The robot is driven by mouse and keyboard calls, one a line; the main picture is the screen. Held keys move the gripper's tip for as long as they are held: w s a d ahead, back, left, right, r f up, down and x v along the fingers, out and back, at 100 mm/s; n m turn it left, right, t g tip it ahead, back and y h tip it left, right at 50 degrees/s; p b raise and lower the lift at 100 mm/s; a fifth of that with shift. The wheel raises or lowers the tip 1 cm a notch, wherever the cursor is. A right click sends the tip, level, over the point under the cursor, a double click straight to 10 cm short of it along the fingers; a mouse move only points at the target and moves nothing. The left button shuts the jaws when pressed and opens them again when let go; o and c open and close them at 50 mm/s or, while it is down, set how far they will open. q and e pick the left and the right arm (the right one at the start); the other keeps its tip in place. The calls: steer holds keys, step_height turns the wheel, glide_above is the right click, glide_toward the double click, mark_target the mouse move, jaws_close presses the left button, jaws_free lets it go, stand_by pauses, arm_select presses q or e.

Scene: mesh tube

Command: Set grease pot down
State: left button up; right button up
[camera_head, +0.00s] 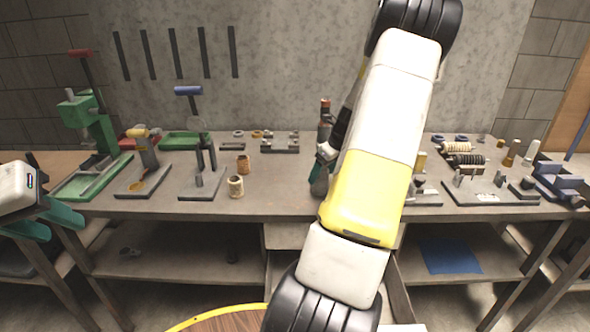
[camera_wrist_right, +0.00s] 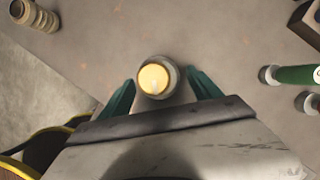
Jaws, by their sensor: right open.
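A round pot with a pale yellow top (camera_wrist_right: 153,78) stands upright on the table in the right wrist view, between the two green fingers of my right gripper (camera_wrist_right: 158,92). The fingers are open, one on each side of it; I cannot tell whether either touches it. In the head view my right gripper (camera_head: 322,158) is low over the table, beside a grey upright body (camera_head: 319,184), and my arm hides part of that area. My left gripper (camera_head: 45,218) is at the far left in front of the table, open and empty.
A dark press stand (camera_head: 200,185) and a green press (camera_head: 90,125) are further left. Bare table (camera_head: 275,190) lies left of the right gripper.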

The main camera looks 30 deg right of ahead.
steer(key=a+v, duration=0.1)
steer(key=v, duration=0.8)
steer(key=s+a+r+n, duration=0.2)
steer(key=a+r+n, duration=0.3)
steer(key=a+n, duration=0.3)
steer(key=s+a+r+n, duration=0.1)
steer(key=a+r+n, duration=0.4)
steer(key=a, duration=0.4)
steer(key=s+a+r+n+t+y, duration=0.1)
steer(key=s+a+r+n+t, duration=0.1)
steer(key=s+a+n, duration=1.3)
steer(key=n, duration=0.5)
steer(key=shift+a+r, duration=0.2)
steer(key=shift+r, duration=0.1)
steer(key=shift+s, duration=0.15)
